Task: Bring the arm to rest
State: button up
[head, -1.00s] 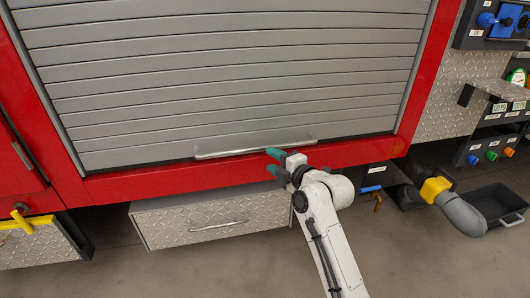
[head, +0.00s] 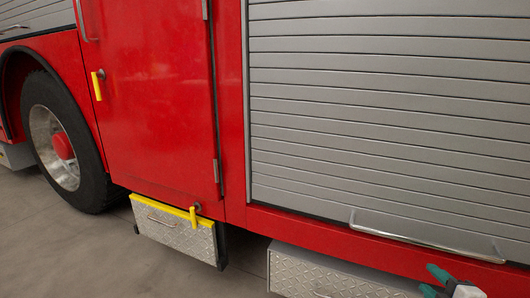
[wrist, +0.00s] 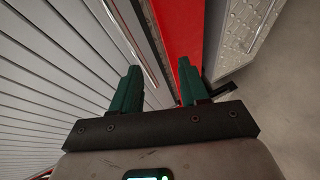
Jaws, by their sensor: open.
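My gripper (head: 440,281) is at the lower right corner of the head view, with its green fingertips just in the picture. In the wrist view my gripper (wrist: 159,85) has its two green fingers apart, with nothing between them. It is in front of the red sill (wrist: 181,40) below the grey roller shutter (head: 385,110). The shutter is shut, and its bar handle (head: 425,240) runs along its bottom edge, left of and above my gripper in the head view. Most of my arm is out of view.
A red cab door (head: 150,90) with a yellow handle (head: 97,86) is at left, beside a wheel (head: 60,145). Below it is a step box (head: 170,232) with a yellow lever (head: 194,216). A tread-plate drawer (head: 320,275) juts out low. The floor (head: 60,250) at left is clear.

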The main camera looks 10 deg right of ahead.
jog(key=s+a+f+m+g+y, duration=0.3)
jog(key=s+a+f+m+g, duration=0.3)
jog(key=s+a+f, duration=0.6)
jog(key=s+a+f+m+g, duration=0.3)
jog(key=s+m+g, duration=0.1)
jog(key=s, duration=0.4)
jog(key=s+a+f+m+g, duration=0.3)
jog(key=s+m, duration=0.1)
jog(key=s, duration=0.5)
notch_tip(320, 180, up, 32)
jog(key=p, duration=3.2)
jog(key=shift+s+d+f+g+h, duration=0.15)
jog(key=shift+d+g+h, duration=0.15)
jog(key=shift+h, duration=0.1)
